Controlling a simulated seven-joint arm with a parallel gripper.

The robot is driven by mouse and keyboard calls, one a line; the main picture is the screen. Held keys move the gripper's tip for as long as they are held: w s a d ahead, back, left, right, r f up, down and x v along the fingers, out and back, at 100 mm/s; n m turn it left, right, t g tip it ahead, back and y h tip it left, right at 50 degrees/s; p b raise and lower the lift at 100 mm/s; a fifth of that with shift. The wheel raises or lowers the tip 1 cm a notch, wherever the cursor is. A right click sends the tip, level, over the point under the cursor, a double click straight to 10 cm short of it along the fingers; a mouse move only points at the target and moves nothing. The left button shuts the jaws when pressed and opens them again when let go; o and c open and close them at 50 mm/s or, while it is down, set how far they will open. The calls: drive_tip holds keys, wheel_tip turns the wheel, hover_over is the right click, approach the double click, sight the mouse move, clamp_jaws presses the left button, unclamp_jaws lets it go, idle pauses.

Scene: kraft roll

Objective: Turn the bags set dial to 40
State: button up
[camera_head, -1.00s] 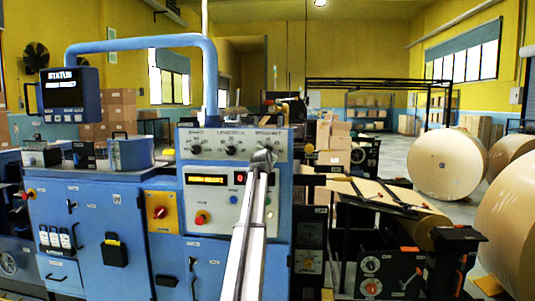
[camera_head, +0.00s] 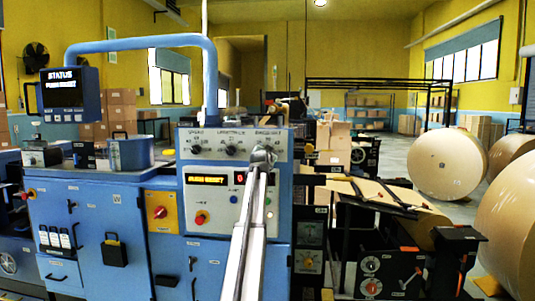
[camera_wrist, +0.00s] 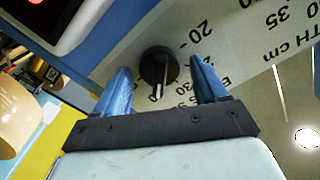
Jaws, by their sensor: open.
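The bags set dial is a round black knob (camera_wrist: 158,68) with a white pointer line. In the wrist view it lies between my gripper's two blue fingers, and its pointer line points down toward the gripper's body. My gripper (camera_wrist: 160,88) is open, one finger on each side of the knob; I cannot tell whether either touches it. Printed numbers, including a 20, show beside the knob, partly hidden by the right finger. In the head view my gripper (camera_head: 263,157) covers this dial at the right end of the panel's top row.
The grey control panel (camera_head: 215,215) has two more black dials to the left, the middle one (camera_head: 230,150) and the left one (camera_head: 196,149). Below are an amber display (camera_head: 206,180) and a red button (camera_head: 201,217). Large paper rolls (camera_head: 446,163) stand at the right.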

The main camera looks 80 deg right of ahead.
drive_tip(key=a, duration=1.3)
drive_tip(key=shift+a, duration=0.35)
